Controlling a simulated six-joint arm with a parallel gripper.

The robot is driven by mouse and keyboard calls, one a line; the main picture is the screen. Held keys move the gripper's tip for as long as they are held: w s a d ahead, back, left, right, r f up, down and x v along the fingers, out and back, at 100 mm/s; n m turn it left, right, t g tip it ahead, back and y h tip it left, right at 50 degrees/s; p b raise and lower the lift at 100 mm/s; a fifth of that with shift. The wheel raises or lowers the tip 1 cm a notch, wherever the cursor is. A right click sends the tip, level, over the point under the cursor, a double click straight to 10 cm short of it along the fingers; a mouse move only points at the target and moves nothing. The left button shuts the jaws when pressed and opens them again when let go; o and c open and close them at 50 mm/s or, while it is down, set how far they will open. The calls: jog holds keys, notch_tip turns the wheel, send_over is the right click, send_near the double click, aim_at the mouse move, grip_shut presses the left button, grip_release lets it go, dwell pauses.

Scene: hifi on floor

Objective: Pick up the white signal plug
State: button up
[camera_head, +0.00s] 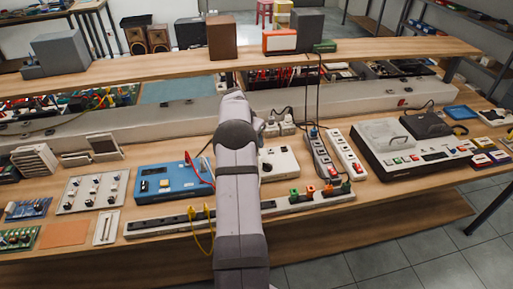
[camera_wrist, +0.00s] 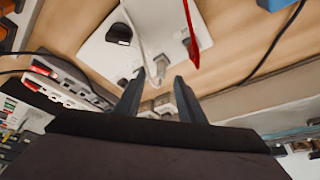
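A white plug (camera_wrist: 158,68) on a white lead shows in the wrist view, near the face of a white box (camera_wrist: 100,50) with dark knobs. I take it for the white signal plug; whether it is seated in the box I cannot tell. My gripper (camera_wrist: 158,82) is open, its two dark fingers apart, with the plug just beyond and roughly between the tips. No contact is visible. In the head view the white box (camera_head: 284,160) stands right of my arm. My gripper and the plug are hidden behind the arm there.
A blue box (camera_head: 165,182) stands left of my arm. Power strips (camera_head: 322,157) and a long socket strip (camera_head: 295,203) lie nearby. A shelf (camera_head: 130,77) spans the bench behind.

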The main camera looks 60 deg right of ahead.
jog(key=shift+p+x, duration=0.85)
jog(key=shift+x, duration=1)
grip_shut()
